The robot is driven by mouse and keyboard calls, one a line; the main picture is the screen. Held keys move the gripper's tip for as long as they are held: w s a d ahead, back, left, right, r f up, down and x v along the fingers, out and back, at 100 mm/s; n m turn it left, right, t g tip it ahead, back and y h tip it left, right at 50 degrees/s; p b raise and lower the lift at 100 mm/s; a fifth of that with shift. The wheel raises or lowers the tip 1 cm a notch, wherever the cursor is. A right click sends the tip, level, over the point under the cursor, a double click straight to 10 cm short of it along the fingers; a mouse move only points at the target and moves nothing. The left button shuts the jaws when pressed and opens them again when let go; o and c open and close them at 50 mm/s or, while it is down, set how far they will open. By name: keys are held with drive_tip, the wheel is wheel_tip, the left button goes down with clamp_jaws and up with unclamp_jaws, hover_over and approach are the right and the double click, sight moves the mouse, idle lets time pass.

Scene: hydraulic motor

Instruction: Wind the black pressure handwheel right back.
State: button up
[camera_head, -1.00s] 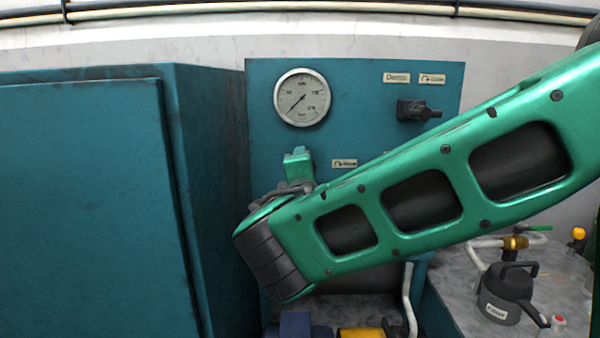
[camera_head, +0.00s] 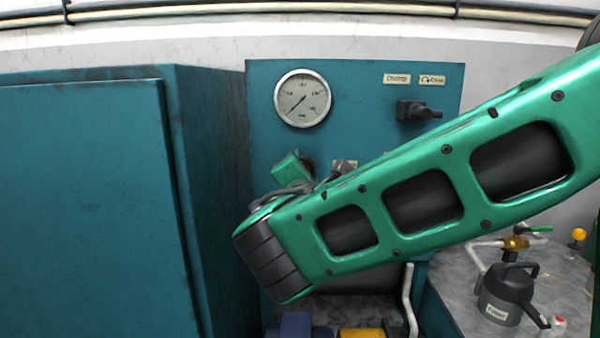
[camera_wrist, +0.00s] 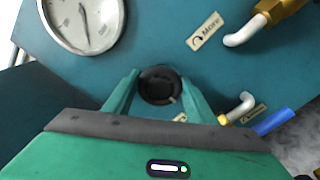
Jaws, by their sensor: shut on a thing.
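The black pressure handwheel (camera_wrist: 159,86) is on the teal panel, seen face-on in the wrist view. My gripper (camera_wrist: 160,88) has its green fingers on either side of the handwheel and is shut on it. In the head view the handwheel (camera_head: 308,166) shows only in part beside my tilted green gripper (camera_head: 292,168); my forearm hides the panel below. The round white pressure gauge (camera_head: 302,98) is above, its needle pointing to the lower left. It also shows in the wrist view (camera_wrist: 82,24). A "More" label (camera_wrist: 205,31) with a curved arrow is near the handwheel.
A black knob (camera_head: 416,110) with a side lever is at the panel's upper right. A teal cabinet (camera_head: 90,210) stands close on the left. A dark jug (camera_head: 508,292) and a brass valve (camera_head: 514,243) are on the bench at right. White pipe and brass fittings (camera_wrist: 245,107) lie near my right finger.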

drive_tip(key=shift+f, duration=0.3)
drive_tip(key=o, duration=1)
drive_tip(key=shift+o, duration=0.2)
drive_tip(key=shift+r, duration=0.15)
drive_tip(key=s, duration=1)
drive_tip(key=shift+s+a, duration=0.2)
drive_tip(key=shift+s, duration=0.1)
